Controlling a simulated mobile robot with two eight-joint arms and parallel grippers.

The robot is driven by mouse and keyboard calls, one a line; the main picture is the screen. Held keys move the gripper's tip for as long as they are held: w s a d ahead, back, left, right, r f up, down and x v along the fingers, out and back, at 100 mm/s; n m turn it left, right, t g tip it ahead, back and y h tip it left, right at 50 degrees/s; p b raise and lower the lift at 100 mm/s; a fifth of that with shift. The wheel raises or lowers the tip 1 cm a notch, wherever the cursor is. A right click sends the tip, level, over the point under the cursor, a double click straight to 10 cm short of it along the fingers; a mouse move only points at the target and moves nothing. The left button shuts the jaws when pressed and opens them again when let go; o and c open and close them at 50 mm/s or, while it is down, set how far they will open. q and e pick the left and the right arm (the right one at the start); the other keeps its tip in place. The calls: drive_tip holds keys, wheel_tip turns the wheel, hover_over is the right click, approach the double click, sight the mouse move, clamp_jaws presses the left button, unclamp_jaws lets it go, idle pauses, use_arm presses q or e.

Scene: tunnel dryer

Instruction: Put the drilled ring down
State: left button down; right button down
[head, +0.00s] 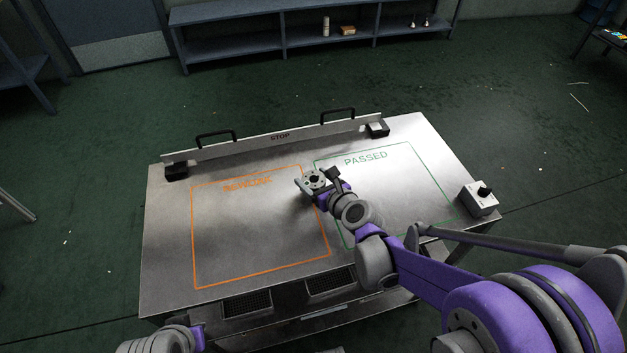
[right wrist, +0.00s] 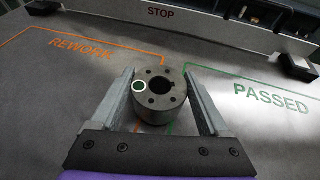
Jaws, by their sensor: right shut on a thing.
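The drilled ring (right wrist: 152,116) is a dark grey cylinder with a central bore, several small holes and a white-rimmed green dot on its top face. My right gripper (right wrist: 159,84) is shut on it, one finger on each side. In the head view the ring (head: 316,178) is upright over the steel table (head: 170,230), near the gap between the orange REWORK outline (head: 193,240) and the green PASSED outline (head: 432,190). A shadow lies below; its exact height is unclear. My left gripper is out of the picture; only part of my left arm shows at the bottom.
A STOP rail (head: 280,138) with two black handles runs along the table's back edge. A control box with a black knob (head: 479,197) stands at the right edge. Dark grilles (head: 246,303) lie at the front. Both outlined areas look empty.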

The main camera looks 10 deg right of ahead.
drive_tip(key=shift+f, duration=0.2)
unclamp_jaws()
drive_tip(key=shift+s+r, duration=0.1)
drive_tip(key=shift+r, duration=0.1)
drive_tip(key=p+v, duration=0.2)
drive_tip(key=v, duration=0.9)
drive_tip(key=shift+s+d, duration=0.15)
drive_tip(key=shift+s, duration=0.25)
drive_tip(key=shift+r, duration=0.1)
